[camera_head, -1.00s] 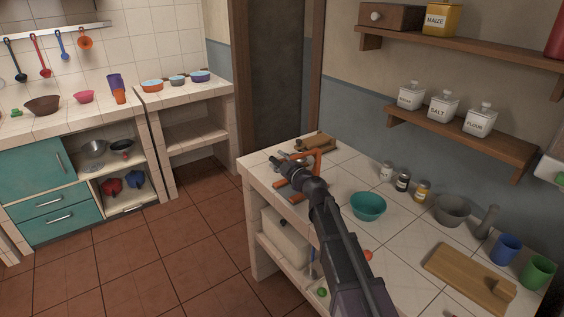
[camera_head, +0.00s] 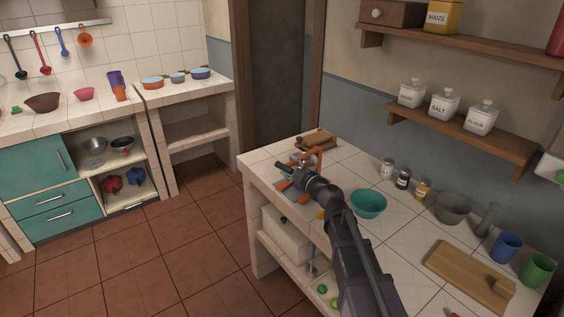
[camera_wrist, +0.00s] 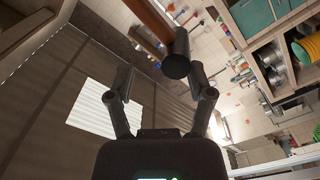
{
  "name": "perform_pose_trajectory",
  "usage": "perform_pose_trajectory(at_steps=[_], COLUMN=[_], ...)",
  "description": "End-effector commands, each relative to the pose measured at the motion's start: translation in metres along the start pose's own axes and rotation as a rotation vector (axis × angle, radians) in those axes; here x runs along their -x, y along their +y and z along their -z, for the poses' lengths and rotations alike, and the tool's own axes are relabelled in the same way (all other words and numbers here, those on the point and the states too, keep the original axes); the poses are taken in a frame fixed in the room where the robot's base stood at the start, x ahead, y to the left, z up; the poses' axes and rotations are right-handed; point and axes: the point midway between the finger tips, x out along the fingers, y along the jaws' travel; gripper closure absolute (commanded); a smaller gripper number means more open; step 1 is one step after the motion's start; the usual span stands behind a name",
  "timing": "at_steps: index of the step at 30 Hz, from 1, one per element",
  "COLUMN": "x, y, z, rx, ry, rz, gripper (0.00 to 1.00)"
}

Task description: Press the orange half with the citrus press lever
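The orange citrus press (camera_head: 285,184) stands on the tiled counter near its far left end, partly hidden by my arm. Its orange upper frame (camera_head: 318,152) shows just behind my gripper (camera_head: 283,168). In the wrist view, my gripper (camera_wrist: 160,72) has its two fingers spread wide. The press lever (camera_wrist: 150,18), a brown-orange bar with a dark round grip (camera_wrist: 177,64), reaches between them, closer to the right finger. I cannot tell whether it touches. A small orange item (camera_head: 320,215), perhaps an orange half, shows beside my arm. The inside of the press is hidden.
A teal bowl (camera_head: 368,204) stands right of my arm. Several spice jars (camera_head: 403,179), a grey mortar (camera_head: 452,208), a cutting board (camera_head: 468,275) and cups (camera_head: 505,248) are further right. A wooden item (camera_head: 316,139) lies behind the press.

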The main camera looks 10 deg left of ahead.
Motion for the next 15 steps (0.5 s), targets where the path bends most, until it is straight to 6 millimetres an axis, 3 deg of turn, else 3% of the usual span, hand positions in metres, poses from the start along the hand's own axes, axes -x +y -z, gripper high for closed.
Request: perform_pose_trajectory(at_steps=[1, 6, 15], x=[0.012, 0.036, 0.055], y=[-0.001, 0.0, 0.0], z=[0.001, 0.0, 0.0], rx=[0.0, 0.0, 0.0], ry=[-0.002, -0.002, -0.001], rz=[-0.002, -0.002, 0.0], gripper=[0.35, 0.35, 0.35])
